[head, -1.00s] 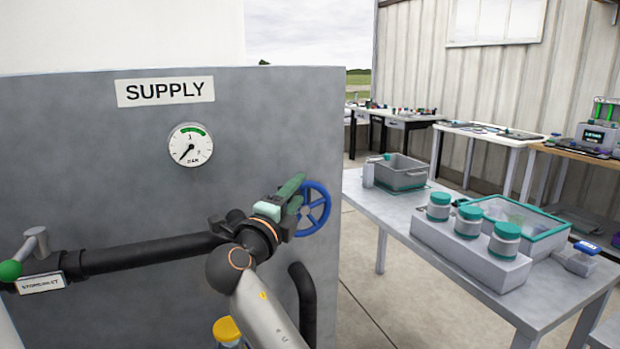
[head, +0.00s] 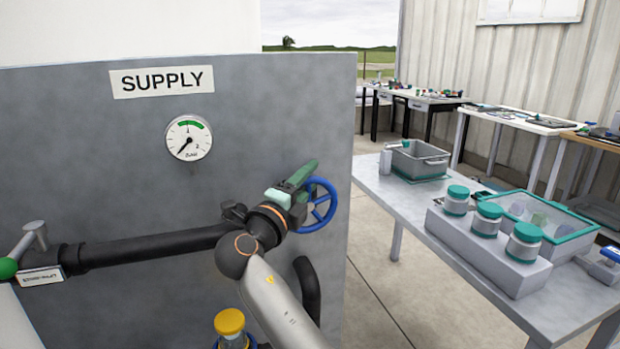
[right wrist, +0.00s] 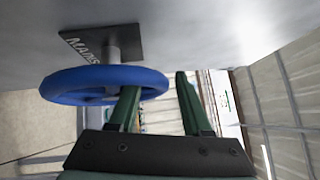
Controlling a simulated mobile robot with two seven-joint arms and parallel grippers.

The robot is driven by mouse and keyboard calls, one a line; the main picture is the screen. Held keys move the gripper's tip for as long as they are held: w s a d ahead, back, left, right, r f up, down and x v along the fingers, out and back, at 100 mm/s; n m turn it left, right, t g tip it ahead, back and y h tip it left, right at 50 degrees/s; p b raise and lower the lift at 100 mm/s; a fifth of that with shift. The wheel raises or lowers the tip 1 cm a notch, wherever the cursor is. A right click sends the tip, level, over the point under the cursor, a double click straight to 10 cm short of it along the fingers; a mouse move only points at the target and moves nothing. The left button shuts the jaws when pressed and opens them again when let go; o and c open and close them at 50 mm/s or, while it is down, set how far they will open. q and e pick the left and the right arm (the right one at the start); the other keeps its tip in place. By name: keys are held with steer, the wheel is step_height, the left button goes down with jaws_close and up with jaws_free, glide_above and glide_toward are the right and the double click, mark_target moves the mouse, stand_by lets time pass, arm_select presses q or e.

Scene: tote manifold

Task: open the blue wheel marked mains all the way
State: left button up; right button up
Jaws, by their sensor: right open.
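The blue wheel (head: 331,208) stands out from the right part of the grey panel, partly hidden behind my right gripper. In the right wrist view the wheel (right wrist: 62,88) sits on a short stem in front of a dark plate (right wrist: 126,40) lettered MAINS. My right gripper (head: 305,184) has green fingers and is open at the wheel. In the right wrist view one finger overlaps the wheel, the other is beyond the rim's right edge, with the rim's edge between them. I cannot tell whether either finger touches it. My left gripper is not in view.
The panel (head: 90,150) carries a SUPPLY sign (head: 162,81) and a gauge (head: 189,138). A black pipe (head: 150,247) runs to a green-knobbed lever (head: 32,240). A yellow knob (head: 229,321) is below. A table (head: 400,205) with jars and bins stands right, beyond open floor.

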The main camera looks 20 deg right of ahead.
jaws_close()
stand_by(0.3)
steer(key=shift+r, duration=0.1)
stand_by(0.4)
steer(key=shift+a+b, duration=0.1)
steer(key=shift+b, duration=0.3)
steer(key=shift+a+n+t+b, duration=0.1)
steer(key=shift+n+t+b, duration=0.2)
steer(key=shift+b, duration=0.25)
